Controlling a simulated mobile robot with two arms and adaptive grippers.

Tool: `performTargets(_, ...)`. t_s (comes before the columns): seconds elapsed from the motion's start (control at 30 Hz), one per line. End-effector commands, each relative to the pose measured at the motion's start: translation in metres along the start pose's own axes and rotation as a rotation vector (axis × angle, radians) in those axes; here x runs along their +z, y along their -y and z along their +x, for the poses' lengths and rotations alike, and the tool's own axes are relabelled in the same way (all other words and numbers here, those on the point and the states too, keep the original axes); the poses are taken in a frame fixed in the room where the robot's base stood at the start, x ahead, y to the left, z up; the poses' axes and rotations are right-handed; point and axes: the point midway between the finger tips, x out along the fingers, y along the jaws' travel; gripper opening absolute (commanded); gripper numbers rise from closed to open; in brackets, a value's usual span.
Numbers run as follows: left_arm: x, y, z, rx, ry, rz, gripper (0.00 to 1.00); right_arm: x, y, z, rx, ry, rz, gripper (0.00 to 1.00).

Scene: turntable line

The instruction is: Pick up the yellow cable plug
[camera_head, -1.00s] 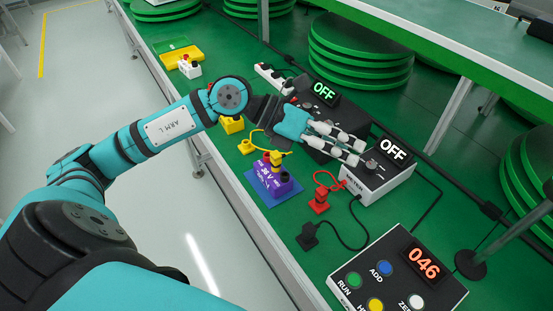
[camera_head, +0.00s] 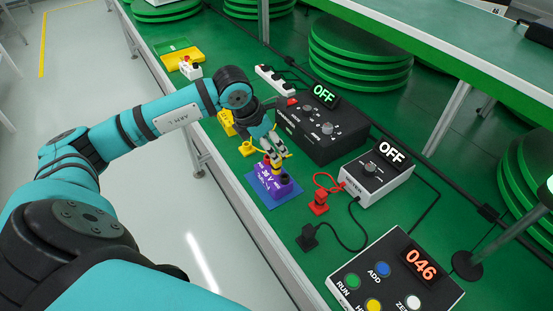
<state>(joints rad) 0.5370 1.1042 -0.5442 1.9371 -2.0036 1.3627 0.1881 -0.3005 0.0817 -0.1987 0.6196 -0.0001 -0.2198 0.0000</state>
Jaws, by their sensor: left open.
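A yellow cable plug (camera_head: 277,166) stands on the purple 36 V block (camera_head: 275,186), its top partly hidden by my left gripper. A second yellow plug (camera_head: 246,148) sits on the green table, to the left of the block. The yellow cable seen between them is mostly hidden by my gripper. My left gripper (camera_head: 275,152) is open and points down, with its fingertips at the top of the plug on the block. I cannot tell whether they touch it. My right gripper is not in view.
A red plug (camera_head: 319,203) and a black plug (camera_head: 308,237) lie to the right of the block. The white meter box (camera_head: 377,175) and black power box (camera_head: 325,133) both read OFF. A button box (camera_head: 395,285) reading 046 stands at the front right.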

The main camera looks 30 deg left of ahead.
Motion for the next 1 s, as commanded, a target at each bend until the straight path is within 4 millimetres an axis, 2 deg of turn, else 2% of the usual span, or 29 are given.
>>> performTargets(0.1,0.0,0.001,0.012,-0.002,-0.001,0.0,0.54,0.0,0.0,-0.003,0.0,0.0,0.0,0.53)
performTargets(0.27,-0.001,0.0,0.021,-0.002,-0.002,-0.001,0.54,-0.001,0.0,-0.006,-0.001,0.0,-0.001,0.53)
performTargets(0.43,-0.006,0.001,0.045,-0.003,-0.003,-0.001,0.54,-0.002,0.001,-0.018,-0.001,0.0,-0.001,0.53)
performTargets(0.6,-0.006,0.001,0.065,-0.002,0.0,0.0,0.54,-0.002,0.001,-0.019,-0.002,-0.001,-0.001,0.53)
performTargets(0.87,-0.006,0.0,0.068,0.0,0.001,0.001,0.54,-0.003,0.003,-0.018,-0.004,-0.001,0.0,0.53)
performTargets(1.0,-0.006,0.0,0.067,0.0,0.001,0.001,0.36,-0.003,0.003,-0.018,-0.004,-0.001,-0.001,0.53)
